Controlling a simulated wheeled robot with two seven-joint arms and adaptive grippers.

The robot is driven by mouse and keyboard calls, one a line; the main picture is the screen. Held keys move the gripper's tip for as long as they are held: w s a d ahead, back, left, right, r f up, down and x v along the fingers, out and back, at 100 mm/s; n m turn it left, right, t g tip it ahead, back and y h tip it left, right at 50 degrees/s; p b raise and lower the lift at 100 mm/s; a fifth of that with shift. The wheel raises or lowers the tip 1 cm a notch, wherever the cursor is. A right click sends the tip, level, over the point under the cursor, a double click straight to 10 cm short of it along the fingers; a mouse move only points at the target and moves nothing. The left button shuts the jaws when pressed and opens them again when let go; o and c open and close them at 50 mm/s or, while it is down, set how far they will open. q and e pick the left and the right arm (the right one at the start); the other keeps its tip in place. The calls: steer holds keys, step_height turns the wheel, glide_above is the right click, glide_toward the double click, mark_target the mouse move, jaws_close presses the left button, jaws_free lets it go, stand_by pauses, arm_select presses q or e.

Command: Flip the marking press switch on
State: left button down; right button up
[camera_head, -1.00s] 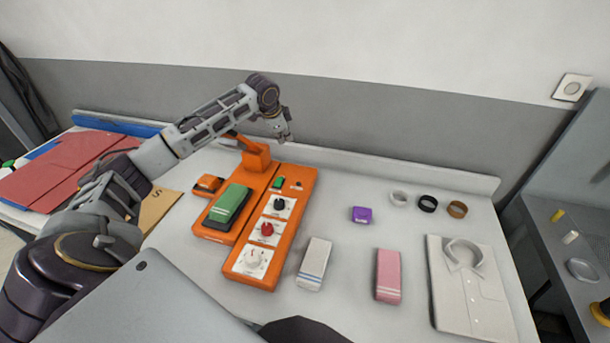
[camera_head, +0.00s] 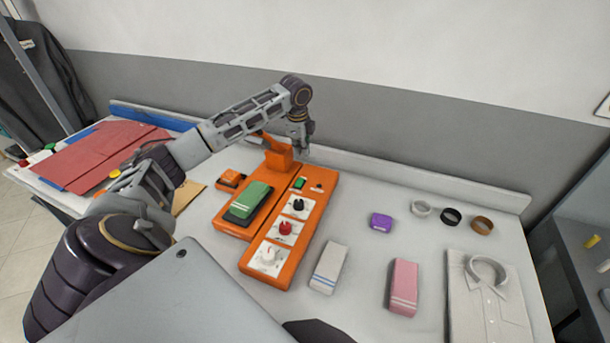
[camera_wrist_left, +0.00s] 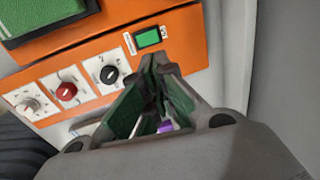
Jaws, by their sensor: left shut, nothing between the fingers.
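The orange marking press (camera_head: 319,215) stands on the table, with a control strip carrying a white, a red and a black knob. The green rectangle also shows in the left wrist view (camera_wrist_left: 148,37). My left gripper (camera_head: 304,153) is shut and empty, pointing down above that far end. Contact cannot be told. My right gripper is out of view.
A green folded cloth (camera_head: 250,199) lies on the press's left plate. A striped white cloth (camera_head: 328,267), a pink cloth (camera_head: 403,285), a purple block (camera_head: 381,220), several rings and a folded shirt (camera_head: 485,295) lie to the right. A low ledge runs behind.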

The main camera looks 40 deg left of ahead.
arm_select(q)
steer(key=shift+f, duration=0.1)
steer(key=p, duration=0.2)
glide_toward(299, 183)
steer(key=w+f, duration=0.1)
steer(key=f, duration=0.1)
steer(key=w+f, duration=0.1)
steer(key=f, duration=0.1)
steer(key=w+f, duration=0.2)
steer(key=shift+d+f, duration=0.2)
steer(key=shift+w, duration=0.1)
stand_by(0.5)
steer(key=shift+w+f, duration=0.1)
